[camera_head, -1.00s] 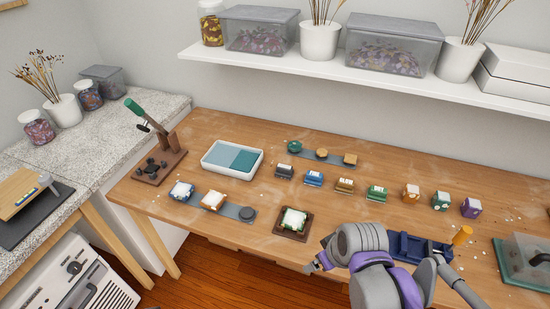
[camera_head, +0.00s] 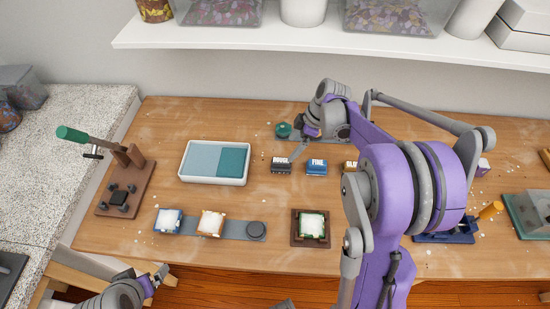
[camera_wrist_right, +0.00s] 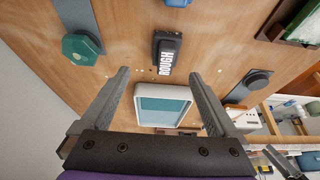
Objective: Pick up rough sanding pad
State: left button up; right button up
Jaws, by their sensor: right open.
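The rough sanding pad is a dark block marked ROUGH (camera_head: 281,166), lying on the wooden table right of the white tray. In the right wrist view the rough pad (camera_wrist_right: 166,52) lies just beyond and between the open fingertips. My right gripper (camera_head: 300,148) is above the table close to the pad, partly hidden by its own wrist; its open, empty jaws (camera_wrist_right: 159,74) show in the wrist view. My left gripper (camera_head: 160,275) is low at the table's front edge, away from the pad; its jaws are too small to read.
A blue FINE pad (camera_head: 316,168) sits just right of the rough pad. A white tray with teal panels (camera_head: 214,183) lies left. A green knob-like piece (camera_head: 283,130) is behind. A brown-framed block (camera_head: 310,244) sits in front. My right arm hides part of the row.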

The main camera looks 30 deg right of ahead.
aim_at(283, 160)
jog(key=x, duration=0.3)
jog(key=shift+s+a+f, duration=0.1)
jog(key=shift+s+f, duration=0.1)
jog(key=shift+f, duration=0.1)
jog(key=x, duration=0.5)
jog(key=shift+a+f, duration=0.2)
jog(key=shift+a, duration=0.25)
jog(key=shift+c, duration=0.2)
jog(key=c, duration=1.4)
